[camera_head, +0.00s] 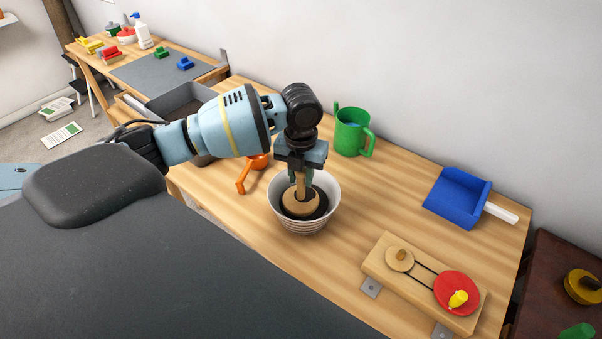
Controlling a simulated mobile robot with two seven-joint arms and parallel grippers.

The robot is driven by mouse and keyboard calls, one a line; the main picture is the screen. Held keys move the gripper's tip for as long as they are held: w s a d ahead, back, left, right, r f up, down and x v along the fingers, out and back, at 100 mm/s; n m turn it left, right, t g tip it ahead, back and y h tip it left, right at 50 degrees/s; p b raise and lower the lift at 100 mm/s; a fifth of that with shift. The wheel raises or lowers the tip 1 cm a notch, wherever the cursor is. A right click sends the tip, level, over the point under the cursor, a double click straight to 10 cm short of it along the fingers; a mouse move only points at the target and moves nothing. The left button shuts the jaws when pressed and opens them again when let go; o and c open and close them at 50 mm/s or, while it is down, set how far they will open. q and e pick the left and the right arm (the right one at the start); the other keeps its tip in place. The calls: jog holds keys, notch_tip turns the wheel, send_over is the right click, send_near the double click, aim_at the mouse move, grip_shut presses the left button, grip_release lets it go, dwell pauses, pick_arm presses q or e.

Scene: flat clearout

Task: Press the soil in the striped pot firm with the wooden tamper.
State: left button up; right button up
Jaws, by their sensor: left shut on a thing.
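The striped pot (306,224) stands on the wooden bench, white with thin grey bands low on its side. Dark soil (319,207) shows inside it. My left gripper (301,178) is above the pot, pointing down, shut on the upright handle of the wooden tamper (300,203). The tamper's round head is inside the pot, over the soil. I cannot tell how hard it touches the soil. My right gripper is not in view.
A grey tray (184,104) is partly behind my left arm. A blue dustpan (457,197) and a wooden pulley board (421,283) are to the right.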

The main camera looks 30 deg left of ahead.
pick_arm(q)
jog(key=shift+f, duration=0.45)
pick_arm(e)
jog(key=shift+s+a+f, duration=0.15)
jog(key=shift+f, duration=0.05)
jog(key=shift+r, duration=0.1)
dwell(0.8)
pick_arm(q)
jog(key=shift+s+f, duration=0.15)
jog(key=shift+f, duration=0.1)
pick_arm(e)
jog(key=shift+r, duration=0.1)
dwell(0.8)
